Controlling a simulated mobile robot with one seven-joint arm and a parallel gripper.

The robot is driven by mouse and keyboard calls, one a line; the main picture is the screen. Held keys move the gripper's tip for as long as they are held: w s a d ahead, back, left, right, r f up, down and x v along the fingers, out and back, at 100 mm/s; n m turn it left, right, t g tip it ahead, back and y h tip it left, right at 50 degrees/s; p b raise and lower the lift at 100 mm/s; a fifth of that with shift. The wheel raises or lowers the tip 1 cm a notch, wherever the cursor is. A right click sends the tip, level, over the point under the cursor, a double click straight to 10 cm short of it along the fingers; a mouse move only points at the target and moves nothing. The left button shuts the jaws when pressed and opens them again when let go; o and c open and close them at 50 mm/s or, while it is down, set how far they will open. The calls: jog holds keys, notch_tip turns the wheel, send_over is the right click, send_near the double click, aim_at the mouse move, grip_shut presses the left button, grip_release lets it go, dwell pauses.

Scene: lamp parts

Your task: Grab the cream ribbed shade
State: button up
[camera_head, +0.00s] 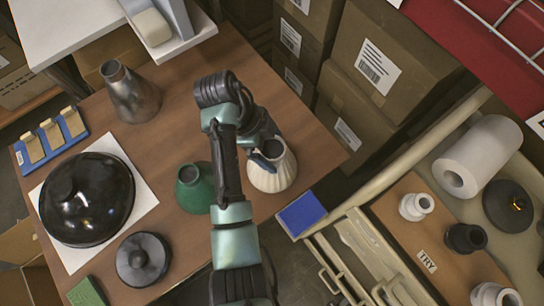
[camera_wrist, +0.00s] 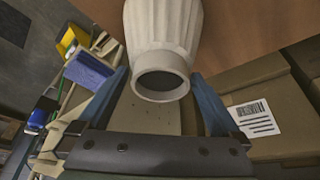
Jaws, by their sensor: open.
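The cream ribbed shade (camera_head: 274,173) stands on the brown table near its right edge, beside the green shade (camera_head: 195,188). In the wrist view the cream ribbed shade (camera_wrist: 162,48) fills the top middle, with its round collar and dark opening facing the camera. My gripper (camera_wrist: 165,98) is open, with one blue finger on each side below the collar. The fingers look apart from the shade, though I cannot tell the exact gap. In the head view my arm covers part of the table, and my gripper (camera_head: 264,156) is at the shade's upper side.
A grey metal shade (camera_head: 132,94), a black dome shade (camera_head: 86,200) and a black disc base (camera_head: 143,259) are on the table (camera_head: 178,250). Cardboard boxes (camera_head: 367,75) stand behind at the right. A blue box (camera_head: 301,214) lies off the table's right edge.

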grip_shut()
dwell(0.3)
